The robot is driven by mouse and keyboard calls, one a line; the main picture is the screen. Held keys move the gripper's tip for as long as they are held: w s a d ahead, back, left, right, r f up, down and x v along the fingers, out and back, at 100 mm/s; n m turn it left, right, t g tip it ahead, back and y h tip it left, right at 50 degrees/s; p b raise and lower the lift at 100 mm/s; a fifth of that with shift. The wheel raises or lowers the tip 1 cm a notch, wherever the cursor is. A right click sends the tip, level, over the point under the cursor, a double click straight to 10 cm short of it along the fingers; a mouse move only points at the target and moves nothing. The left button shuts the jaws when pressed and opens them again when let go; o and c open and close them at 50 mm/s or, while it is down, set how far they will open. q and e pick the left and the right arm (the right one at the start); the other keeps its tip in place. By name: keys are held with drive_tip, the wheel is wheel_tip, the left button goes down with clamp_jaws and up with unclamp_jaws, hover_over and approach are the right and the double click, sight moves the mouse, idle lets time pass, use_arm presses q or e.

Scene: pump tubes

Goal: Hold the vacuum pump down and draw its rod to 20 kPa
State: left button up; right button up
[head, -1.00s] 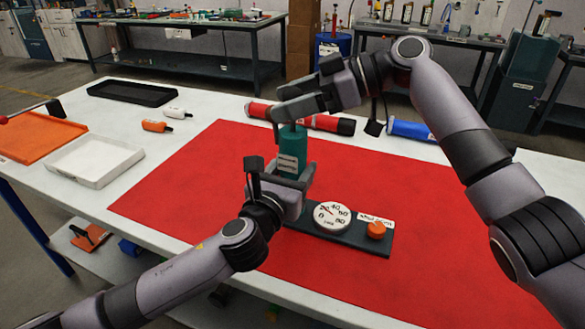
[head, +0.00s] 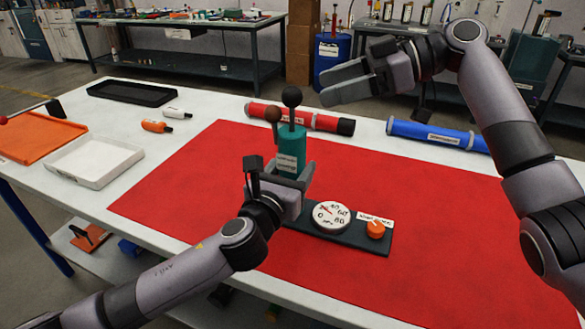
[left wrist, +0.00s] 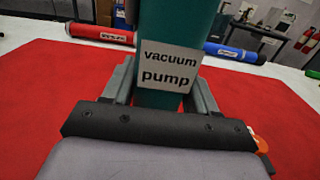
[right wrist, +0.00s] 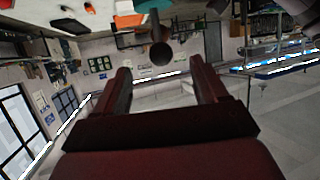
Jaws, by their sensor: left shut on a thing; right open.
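The teal vacuum pump (head: 291,148) stands upright on the red mat. Its label reads "vacuum pump" in the left wrist view (left wrist: 170,67). Two ball-topped rods rise from it, one with a black ball (head: 292,97) and one with a brown ball (head: 272,114). My left gripper (head: 287,178) is shut around the pump's lower body. My right gripper (head: 345,83) is open and empty, above and to the right of the rods. The round gauge (head: 331,217) sits on a dark base plate; its needle points up-left, exact value too small to read. An orange knob (head: 376,229) is beside it.
A red tube (head: 310,119) and a blue tube (head: 440,136) lie behind the mat. A white tray (head: 92,162), an orange tray (head: 38,138) and a black tray (head: 132,92) are at the left. The red mat (head: 440,235) is clear on the right.

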use_arm(q)
drive_tip(key=shift+a, duration=0.1)
drive_tip(key=o, duration=1.5)
drive_tip(key=shift+v, duration=6)
